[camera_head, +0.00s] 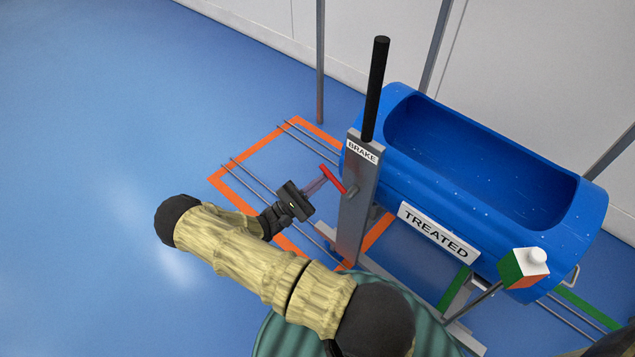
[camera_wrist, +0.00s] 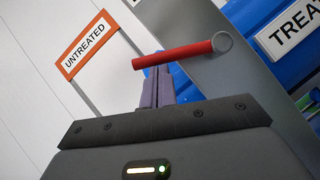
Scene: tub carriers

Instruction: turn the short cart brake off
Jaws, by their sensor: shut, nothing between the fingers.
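The red brake lever (camera_head: 334,181) sits on the left side of a grey post (camera_head: 357,215) that carries a "BRAKE" label (camera_head: 362,152). It slants up and to the left from its pivot. In the wrist view the red lever (camera_wrist: 180,54) lies across the picture just beyond my fingertips. My gripper (camera_head: 322,175) is shut and empty, its purple fingers (camera_wrist: 158,86) right beside the lever. I cannot tell whether they touch it. The post belongs to a cart bearing a blue tub (camera_head: 395,180) labelled "TREATED" (camera_head: 438,233).
A black upright handle (camera_head: 375,90) rises from the post's top. A green, white and orange block (camera_head: 523,268) is at the tub's near right. An orange floor outline (camera_head: 238,160) with rails lies left of the cart. An "UNTREATED" sign (camera_wrist: 86,44) stands behind. Blue floor at left is clear.

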